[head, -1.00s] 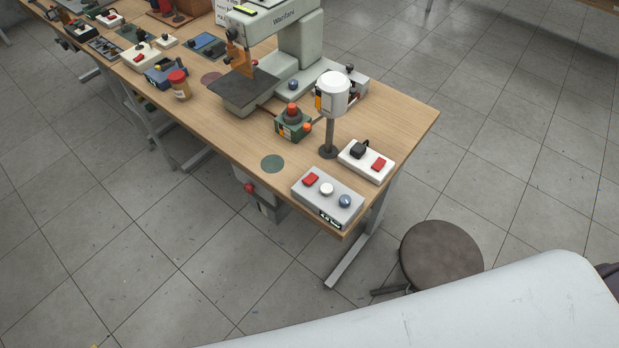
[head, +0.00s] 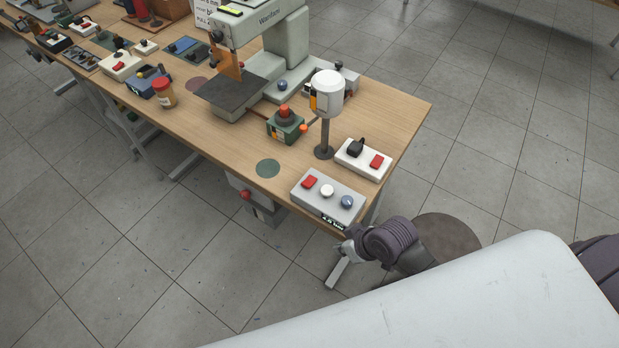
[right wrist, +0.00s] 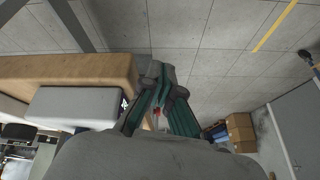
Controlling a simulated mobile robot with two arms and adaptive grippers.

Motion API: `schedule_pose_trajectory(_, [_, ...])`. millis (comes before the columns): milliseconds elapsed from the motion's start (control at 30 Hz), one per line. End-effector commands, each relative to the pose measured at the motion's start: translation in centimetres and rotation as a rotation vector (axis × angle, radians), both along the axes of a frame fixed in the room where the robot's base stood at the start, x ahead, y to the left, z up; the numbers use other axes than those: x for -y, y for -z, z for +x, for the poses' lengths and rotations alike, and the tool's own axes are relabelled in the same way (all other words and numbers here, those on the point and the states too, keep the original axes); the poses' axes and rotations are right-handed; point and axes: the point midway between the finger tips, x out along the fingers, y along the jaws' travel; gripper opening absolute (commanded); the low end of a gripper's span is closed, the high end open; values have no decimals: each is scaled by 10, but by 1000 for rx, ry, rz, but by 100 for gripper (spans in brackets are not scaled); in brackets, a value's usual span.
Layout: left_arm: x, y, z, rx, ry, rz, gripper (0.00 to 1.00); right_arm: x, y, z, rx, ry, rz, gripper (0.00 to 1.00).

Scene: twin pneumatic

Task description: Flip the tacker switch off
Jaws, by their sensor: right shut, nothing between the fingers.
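A grey control box (head: 328,198) sits at the near right corner of the table. I cannot tell which switch belongs to the tacker, or how either is set. My right gripper (head: 346,248) is shut and empty, just off the table's near edge, in front of the grey box. The right wrist view shows its closed fingers (right wrist: 160,113) beside the grey box (right wrist: 76,106). My left gripper is out of view.
A white canister on a post (head: 327,95), a green box with a red button (head: 285,126) and a grey Wanfani machine (head: 288,50) stand on the table (head: 228,148). A round stool (head: 450,238) is behind my right arm. Floor in front is clear.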

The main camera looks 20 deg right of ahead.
Motion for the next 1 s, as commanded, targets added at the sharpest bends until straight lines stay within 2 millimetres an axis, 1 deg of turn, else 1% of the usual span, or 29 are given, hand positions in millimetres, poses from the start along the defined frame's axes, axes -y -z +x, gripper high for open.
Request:
schedule_pose_trajectory(33, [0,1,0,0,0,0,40,-5,-22,6,27,-43,17,0])
schedule_pose_trajectory(100, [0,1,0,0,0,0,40,-10,-41,17,55,-105,54,0])
schedule_pose_trajectory(167, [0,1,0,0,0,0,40,-12,-52,26,71,-148,85,0])
schedule_pose_trajectory(267, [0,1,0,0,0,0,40,-10,-68,44,94,-203,138,0])
schedule_pose_trajectory(367, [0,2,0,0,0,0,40,-1,-89,62,113,-244,192,0])
schedule_pose_trajectory(500, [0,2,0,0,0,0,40,20,-124,89,134,-260,266,0])
schedule_pose_trajectory(600, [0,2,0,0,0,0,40,36,-148,104,146,-245,308,0])
schedule_pose_trajectory(700, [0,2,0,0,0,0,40,49,-167,115,156,-222,340,0])
schedule_pose_trajectory(833, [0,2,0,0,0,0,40,57,-179,122,163,-203,361,0])
schedule_pose_trajectory(1000, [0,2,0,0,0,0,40,59,-182,123,164,-197,368,0])
